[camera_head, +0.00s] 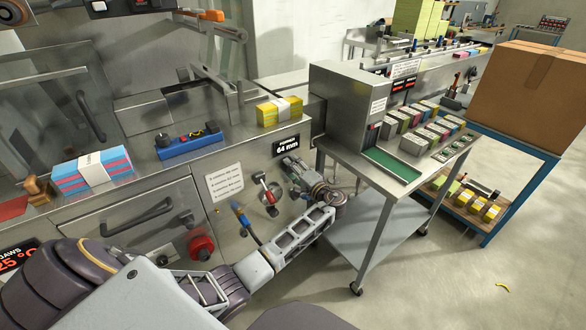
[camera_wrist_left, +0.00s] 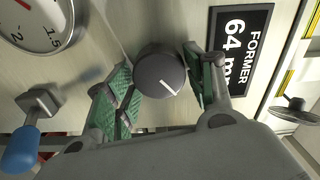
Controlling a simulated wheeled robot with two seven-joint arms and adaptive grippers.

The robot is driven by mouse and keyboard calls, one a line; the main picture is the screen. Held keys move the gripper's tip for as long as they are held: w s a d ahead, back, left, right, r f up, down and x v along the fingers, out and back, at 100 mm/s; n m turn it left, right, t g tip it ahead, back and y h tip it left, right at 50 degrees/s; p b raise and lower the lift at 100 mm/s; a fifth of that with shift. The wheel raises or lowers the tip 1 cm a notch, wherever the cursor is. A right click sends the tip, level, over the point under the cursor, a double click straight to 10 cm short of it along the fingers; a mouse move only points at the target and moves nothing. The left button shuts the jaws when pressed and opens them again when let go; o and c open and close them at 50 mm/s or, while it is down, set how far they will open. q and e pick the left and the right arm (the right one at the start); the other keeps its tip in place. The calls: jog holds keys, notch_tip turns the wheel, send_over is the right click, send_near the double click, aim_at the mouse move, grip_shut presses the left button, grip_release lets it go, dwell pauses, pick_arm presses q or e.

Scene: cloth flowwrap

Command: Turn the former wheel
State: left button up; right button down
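The former wheel (camera_wrist_left: 160,72) is a round dark grey knob with a white pointer line, on the machine's front panel. My left gripper (camera_wrist_left: 162,82) reaches the panel with its green-padded fingers on either side of the knob. The fingers are apart, and a narrow gap seems to show beside the left one; firm contact is not clear. The FORMER display (camera_wrist_left: 240,48) beside it reads 64 mm and also shows in the head view (camera_head: 288,145). In the head view my left gripper (camera_head: 293,170) is below this display and hides the knob. My right gripper is out of view.
A gauge (camera_wrist_left: 38,18) and a blue-handled lever (camera_wrist_left: 22,148) are near the knob. A red-handled valve (camera_head: 268,192) and a red knob (camera_head: 200,247) sit on the panel. A steel cart (camera_head: 375,220) with boxes stands close to the right of my arm.

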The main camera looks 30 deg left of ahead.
pick_arm(q)
jog(key=shift+o, duration=1.3)
jog(key=v, duration=1.2)
jog(key=shift+w, duration=0.1)
